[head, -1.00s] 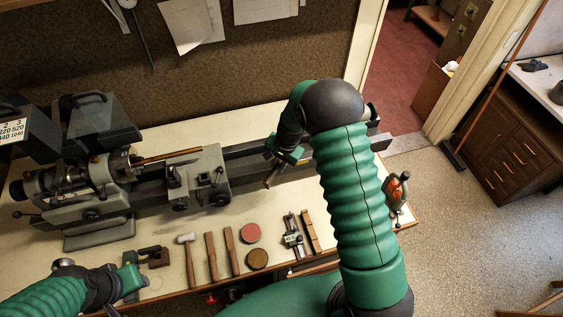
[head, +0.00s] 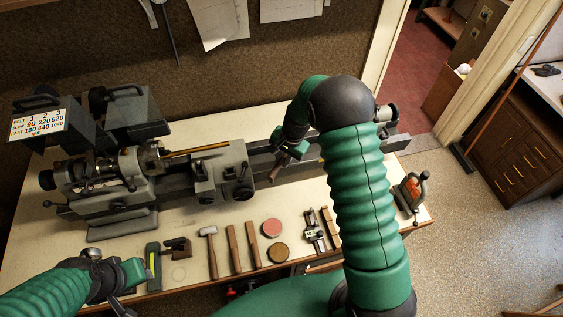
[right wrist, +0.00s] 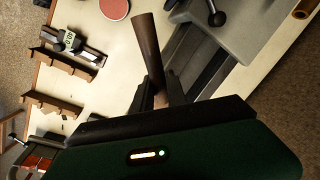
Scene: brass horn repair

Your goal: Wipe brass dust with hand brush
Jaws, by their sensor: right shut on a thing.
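My right gripper (head: 285,157) is over the lathe bed, right of the carriage. It is shut on a brown, wooden-looking bar, the hand brush (head: 277,173) by its look. The brush also shows in the right wrist view (right wrist: 148,60), sticking out beyond the fingers; I cannot make out bristles. The grey lathe (head: 110,185) stands along the back of the bench with a thin brass rod (head: 200,149) in its chuck. I cannot make out brass dust. My left gripper (head: 135,272) is low at the left by the bench's front edge; its jaws are unclear.
On the bench (head: 195,285) front lie a mallet (head: 209,250), wooden handles (head: 235,248), a red round tin (head: 271,227), a brown round tin (head: 278,252) and a caliper-like gauge (head: 314,232). A red-and-grey tool (head: 411,190) stands at the right end. Bare bench lies between tools and lathe.

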